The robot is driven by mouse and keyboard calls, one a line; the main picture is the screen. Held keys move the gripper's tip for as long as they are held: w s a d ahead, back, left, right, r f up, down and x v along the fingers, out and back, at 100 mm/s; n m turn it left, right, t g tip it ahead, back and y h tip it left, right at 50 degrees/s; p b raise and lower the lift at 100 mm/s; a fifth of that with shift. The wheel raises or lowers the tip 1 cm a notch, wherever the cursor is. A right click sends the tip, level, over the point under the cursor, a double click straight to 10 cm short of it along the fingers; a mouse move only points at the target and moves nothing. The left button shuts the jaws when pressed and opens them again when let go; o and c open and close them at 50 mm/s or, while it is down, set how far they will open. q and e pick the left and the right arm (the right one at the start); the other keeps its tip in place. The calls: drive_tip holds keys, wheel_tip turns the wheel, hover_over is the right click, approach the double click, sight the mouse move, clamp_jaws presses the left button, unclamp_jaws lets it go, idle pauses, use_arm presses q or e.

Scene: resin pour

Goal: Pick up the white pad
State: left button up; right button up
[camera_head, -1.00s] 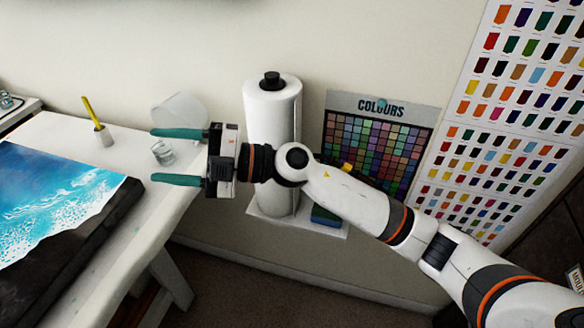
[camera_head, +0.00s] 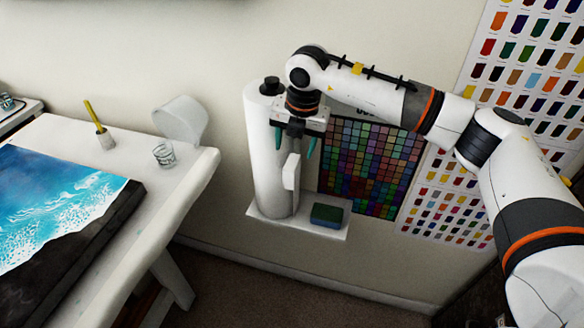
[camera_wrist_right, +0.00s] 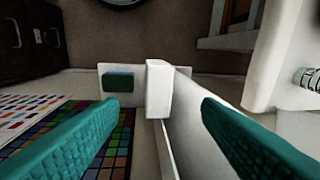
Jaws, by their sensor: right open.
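A small white block, which looks like the white pad (camera_head: 291,171), is upright against the right side of the tall white roll (camera_head: 267,165). Whether it is attached there I cannot tell. My right gripper (camera_head: 295,146) points down just above the block, with its teal fingers apart and empty. In the right wrist view, the pad (camera_wrist_right: 159,85) shows beyond and between the two spread fingertips (camera_wrist_right: 158,103), not gripped. A thin white strip runs from it toward the camera. My left gripper is not in view.
The roll stands on a small white wall shelf (camera_head: 257,212), with a blue-and-green block (camera_head: 326,215) at its right. A colour chart (camera_head: 370,165) hangs behind. The worktable (camera_head: 183,195) at left carries a glass (camera_head: 164,154) and a blue painted panel (camera_head: 60,205).

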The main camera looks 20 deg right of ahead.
sight(293, 162)
drive_tip(key=shift+f, duration=0.7)
drive_tip(key=shift+f+p, duration=0.3)
drive_tip(key=shift+p, duration=0.1)
drive_tip(key=f, duration=0.1)
drive_tip(key=f+p, duration=0.1)
drive_tip(key=f, duration=0.1)
drive_tip(key=shift+w+a+f+p, duration=0.1)
drive_tip(key=shift+w+f+p, duration=0.15)
drive_tip(key=shift+f+p, duration=0.1)
drive_tip(key=shift+w+f, duration=0.1)
drive_tip(key=shift+f, duration=0.35)
drive_tip(key=c, duration=1.2)
